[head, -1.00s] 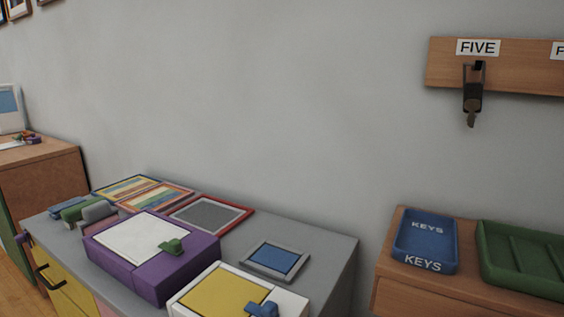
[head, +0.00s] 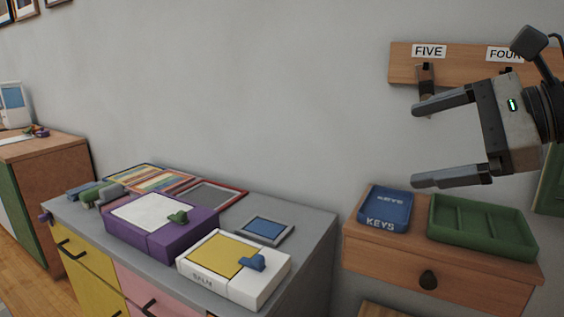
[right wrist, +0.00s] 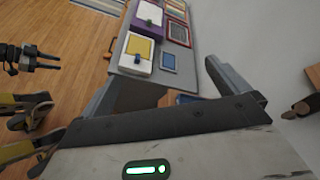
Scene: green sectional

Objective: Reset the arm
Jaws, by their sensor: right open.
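My right gripper (head: 416,146) is at the right of the head view, in front of the wall and above the wooden key shelf. Its two fingers are wide apart, point left, and hold nothing between them. The right wrist view shows its body and fingers from behind, with the grey cabinet beyond. A dark gripper, seemingly my left one (right wrist: 40,60), shows small at the left edge of the right wrist view.
A wooden rack (head: 460,68) labelled FIVE and FOUR is behind my right gripper, which partly hides it. A blue KEYS tray (head: 385,222) and a green tray (head: 480,228) stand on the shelf. The grey cabinet (head: 305,235) bears several boxes and frames.

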